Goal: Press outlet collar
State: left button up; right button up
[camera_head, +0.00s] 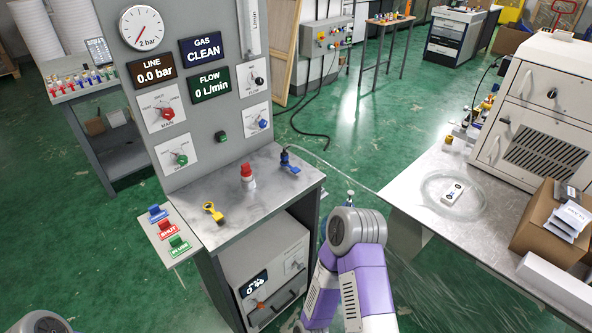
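A grey gas panel (205,110) stands upright behind a metal bench top (240,205). A blue fitting with a dark upper part (288,162) stands on the bench's back right, and a thin clear hose runs from it to the right. It looks like the outlet with its collar, but the collar itself is too small to make out. No gripper touches it. My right arm's purple and grey links show at the bottom centre, in front of the bench's right side, but its gripper is not visible. Only a bit of my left arm shows at the bottom left corner.
A red fitting (247,174) and a yellow key-like piece (213,211) are on the bench top. Blue, red and green tags (168,229) lie on a side shelf. Green floor is clear between.

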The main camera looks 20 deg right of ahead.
aim_at(295, 169)
jog(key=k, duration=0.5)
jog(key=z, duration=1.55)
jog(key=i, duration=1)
jog(key=u, duration=2)
